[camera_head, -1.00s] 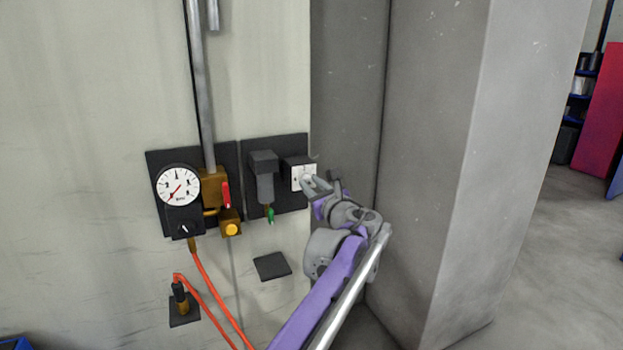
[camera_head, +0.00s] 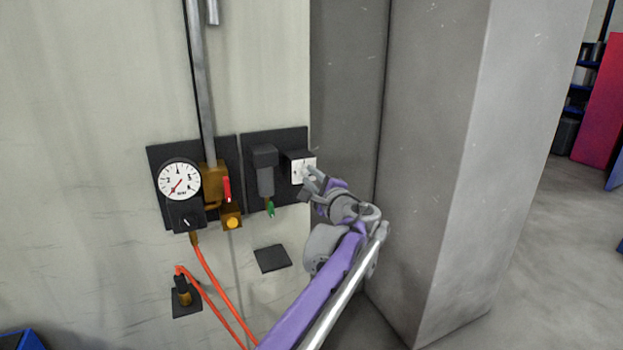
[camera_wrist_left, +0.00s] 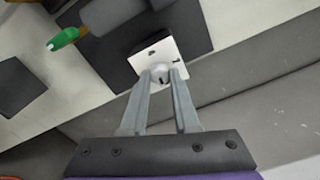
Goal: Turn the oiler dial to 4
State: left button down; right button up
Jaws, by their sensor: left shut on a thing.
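The oiler dial is a small grey knob (camera_wrist_left: 160,75) on a white marked face plate (camera_wrist_left: 147,59). The white plate (camera_head: 297,167) also shows in the head view, on the right side of a dark backing panel on the wall. My left gripper (camera_head: 307,180) reaches it from the lower right. In the left wrist view the two fingertips (camera_wrist_left: 163,77) are on either side of the knob and shut on it. A dark mark shows on the knob. The numbers on the face are too small to read. My right gripper is not in view.
Left of the dial hang a grey filter body (camera_head: 265,175) with a green drain tip, a red lever (camera_head: 227,189), a yellow button (camera_head: 233,223) and a round gauge (camera_head: 180,180). Orange hoses (camera_head: 213,295) run below. A grey pillar (camera_head: 440,150) stands close on the right.

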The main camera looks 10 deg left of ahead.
pick_arm(q)
jog(key=n, duration=0.5)
jog(key=shift+n, duration=0.3)
jog(key=n, duration=1.3)
jog(key=shift+n, duration=0.4)
jog(key=c, duration=0.7)
grip_release()
jog(key=shift+o, duration=0.2)
